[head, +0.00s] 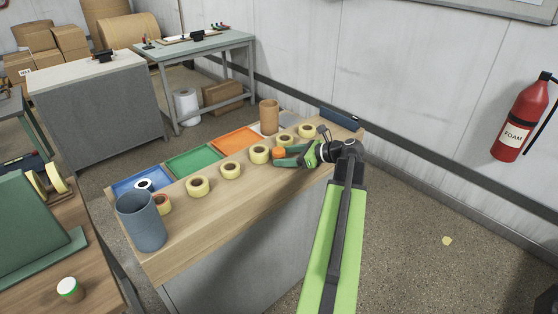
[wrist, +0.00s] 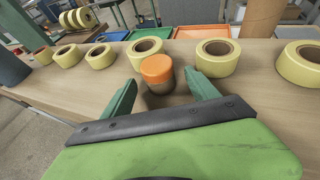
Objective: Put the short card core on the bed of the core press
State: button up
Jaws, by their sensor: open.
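A brown card tube (head: 269,117), which looks like the card core, stands upright at the back of the wooden counter. Its lower part shows at the top of the wrist view (wrist: 262,18), beyond the tape rolls. My gripper (head: 294,154) is low over the counter's front part, open. In the wrist view my gripper (wrist: 160,80) has its fingers on either side of an orange-lidded jar (wrist: 157,72), with gaps visible beside it. I cannot tell for sure which thing is the core press; a green machine (head: 35,220) stands at the left.
Several yellow tape rolls (head: 198,187) line the counter (head: 215,215). Blue, green (head: 193,160) and orange (head: 235,140) trays lie behind them. A grey-blue tube (head: 140,222) stands at the left end. A white-lidded jar (head: 70,289) is on the left bench.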

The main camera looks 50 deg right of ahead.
jog(key=shift+x, duration=0.8)
grip_shut()
notch_tip(320, 180, up, 5)
jog(key=p, duration=0.4)
jog(key=shift+s+f+p, duration=0.15)
jog(key=shift+f+p, duration=0.05)
jog(key=shift+p, duration=0.1)
jog(key=a+r+p+v, duration=0.1)
jog(key=p+v, duration=0.5)
jog(key=v, duration=0.7)
jog(key=shift+r, duration=0.25)
